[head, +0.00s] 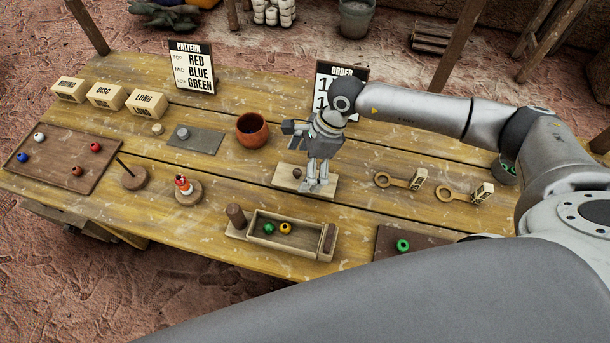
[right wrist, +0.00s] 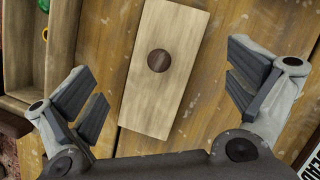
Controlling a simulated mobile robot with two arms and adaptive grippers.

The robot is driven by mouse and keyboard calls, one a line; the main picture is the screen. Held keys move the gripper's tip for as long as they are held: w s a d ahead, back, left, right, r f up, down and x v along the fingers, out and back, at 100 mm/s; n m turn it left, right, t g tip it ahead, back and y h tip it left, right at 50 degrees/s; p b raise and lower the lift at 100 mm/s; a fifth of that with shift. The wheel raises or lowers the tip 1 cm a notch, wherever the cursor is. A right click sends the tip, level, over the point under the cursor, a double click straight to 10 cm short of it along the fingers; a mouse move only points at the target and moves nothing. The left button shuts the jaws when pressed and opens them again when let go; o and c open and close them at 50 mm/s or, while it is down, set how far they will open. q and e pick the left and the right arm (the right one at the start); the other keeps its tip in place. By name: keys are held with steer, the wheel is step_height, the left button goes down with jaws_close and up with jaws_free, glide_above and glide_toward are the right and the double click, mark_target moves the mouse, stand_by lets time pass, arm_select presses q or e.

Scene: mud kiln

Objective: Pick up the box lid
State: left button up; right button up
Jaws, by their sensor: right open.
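The box lid, a flat pale wooden board (head: 285,180) with a small dark round knob, lies on the table behind the open wooden box (head: 262,238). The box holds a green bead (head: 269,228) and a yellow bead (head: 285,228). My right gripper (head: 318,187) points down over the right part of the lid. In the right wrist view the lid (right wrist: 172,35) lies between the two spread fingers (right wrist: 160,85), with its knob (right wrist: 158,61) uncovered and nothing gripped. The height of the fingertips above the lid is hard to tell. My left gripper is out of view.
A terracotta pot (head: 252,131) stands behind the lid to the left. A grey plate (head: 196,139), spindle stands (head: 188,192) and a bead tray (head: 60,165) are further left. Two wooden ring-handled pieces (head: 400,181) lie to the right. An order sign (head: 327,78) stands behind the gripper.

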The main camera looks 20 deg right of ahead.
mark_target(287, 176)
steer(key=shift+x, duration=1.5)
steer(key=shift+s+r, duration=0.1)
steer(key=c, duration=1.2)
